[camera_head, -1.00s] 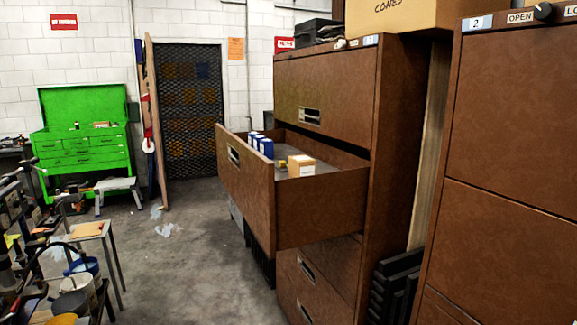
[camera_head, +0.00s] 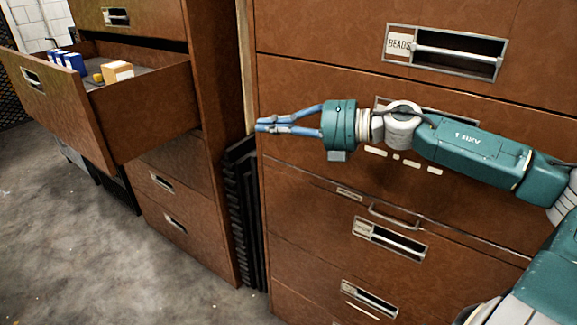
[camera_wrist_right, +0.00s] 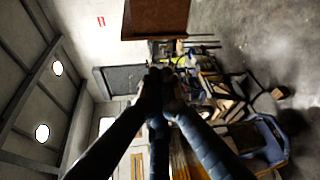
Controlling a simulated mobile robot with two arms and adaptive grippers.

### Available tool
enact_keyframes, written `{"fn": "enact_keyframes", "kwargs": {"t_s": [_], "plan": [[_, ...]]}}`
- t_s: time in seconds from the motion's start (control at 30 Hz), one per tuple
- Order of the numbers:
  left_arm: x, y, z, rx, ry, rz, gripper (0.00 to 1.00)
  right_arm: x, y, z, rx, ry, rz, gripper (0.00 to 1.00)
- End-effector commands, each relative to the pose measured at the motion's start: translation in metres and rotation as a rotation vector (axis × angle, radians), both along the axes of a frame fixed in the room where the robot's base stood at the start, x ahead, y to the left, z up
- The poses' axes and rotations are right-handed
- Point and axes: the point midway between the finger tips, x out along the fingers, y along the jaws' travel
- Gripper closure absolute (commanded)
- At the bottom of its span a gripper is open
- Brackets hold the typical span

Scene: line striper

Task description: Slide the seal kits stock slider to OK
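I cannot make out the seal kits stock slider in either view now. My right gripper (camera_head: 261,125) points left in front of the near brown cabinet (camera_head: 330,85), by its left edge. Its blue fingers come together at the tips with nothing between them. In the right wrist view, the dark fingers (camera_wrist_right: 160,80) also meet, with the room beyond them. My left gripper is not in view.
An open drawer (camera_head: 155,118) juts from the far cabinet (camera_head: 215,100) at the left, holding blue boxes (camera_head: 68,60) and a cardboard box (camera_head: 116,72). The near cabinet has a drawer labelled BEADS (camera_head: 399,43). Grey floor (camera_head: 70,240) is clear at lower left.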

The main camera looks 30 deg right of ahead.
Motion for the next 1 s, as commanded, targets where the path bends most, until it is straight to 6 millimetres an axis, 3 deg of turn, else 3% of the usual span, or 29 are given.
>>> {"fn": "enact_keyframes", "kwargs": {"t_s": [0.03,0.17,0.4,0.6,0.87,0.93,1.0], "plan": [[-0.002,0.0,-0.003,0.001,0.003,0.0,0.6,-0.009,0.007,0.017,-0.15,-0.009,0.082,1.0],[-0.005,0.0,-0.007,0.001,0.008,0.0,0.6,-0.045,0.012,0.041,-0.535,0.041,0.277,1.0],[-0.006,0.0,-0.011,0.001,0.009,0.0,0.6,-0.11,-0.02,0.08,-1.057,0.238,0.429,1.0],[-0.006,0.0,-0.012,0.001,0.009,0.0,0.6,-0.137,-0.035,0.1,-1.21,0.336,0.449,1.0],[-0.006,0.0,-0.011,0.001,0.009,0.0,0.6,-0.139,-0.036,0.101,-1.22,0.344,0.452,1.0],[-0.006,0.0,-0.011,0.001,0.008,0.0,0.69,-0.139,-0.036,0.101,-1.219,0.344,0.453,1.0],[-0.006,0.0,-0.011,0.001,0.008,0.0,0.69,-0.139,-0.036,0.101,-1.218,0.344,0.452,1.0]]}}
